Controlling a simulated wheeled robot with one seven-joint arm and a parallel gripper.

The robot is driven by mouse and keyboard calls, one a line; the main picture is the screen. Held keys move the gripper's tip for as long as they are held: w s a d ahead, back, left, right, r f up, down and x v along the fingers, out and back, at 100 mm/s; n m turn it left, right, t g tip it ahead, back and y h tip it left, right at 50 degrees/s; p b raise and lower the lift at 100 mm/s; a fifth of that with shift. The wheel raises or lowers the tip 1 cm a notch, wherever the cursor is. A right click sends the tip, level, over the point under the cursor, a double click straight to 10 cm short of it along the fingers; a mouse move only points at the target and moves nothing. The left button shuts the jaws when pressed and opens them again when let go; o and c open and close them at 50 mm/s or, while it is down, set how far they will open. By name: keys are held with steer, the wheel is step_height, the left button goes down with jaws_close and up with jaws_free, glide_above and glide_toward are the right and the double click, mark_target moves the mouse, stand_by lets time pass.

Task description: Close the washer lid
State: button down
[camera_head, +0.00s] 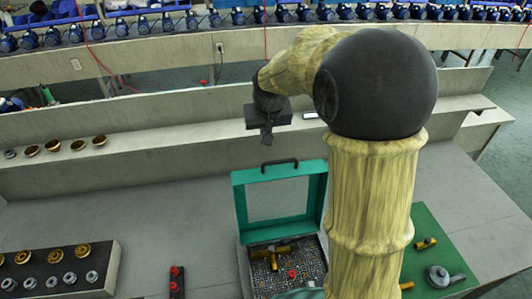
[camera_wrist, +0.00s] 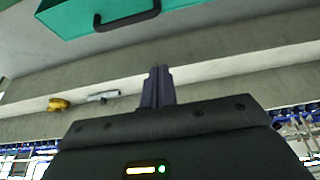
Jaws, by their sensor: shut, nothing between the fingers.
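The washer has a green lid (camera_head: 240,208) with a clear window and a black handle (camera_head: 280,163) on its top edge. The lid stands up, open, at the back of the washer; its mesh basket (camera_head: 312,262) is exposed, with brass and red parts inside. My gripper (camera_head: 267,138) hangs above and behind the lid's top edge, apart from it, with its fingers together and empty. In the wrist view, the shut fingers (camera_wrist: 158,72) show at centre; the lid (camera_wrist: 72,20) and handle (camera_wrist: 128,21) are at the top. My arm hides the washer's right side.
A raised ledge (camera_head: 170,150) runs behind the washer. A dark tray (camera_head: 62,265) of brass and grey parts lies left. A green mat (camera_head: 432,262) with fittings lies right, partly behind my arm.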

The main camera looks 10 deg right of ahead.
steer(key=p, duration=0.2)
glide_above(266, 169)
steer(key=w, duration=0.4)
step_height(266, 169, down, 8)
steer(key=s+p, duration=0.2)
steer(key=s, duration=0.1)
steer(key=shift+s+r, duration=0.15)
steer(key=shift+s, duration=0.2)
steer(key=shift+f, duration=0.2)
steer(key=shift+s, duration=0.1)
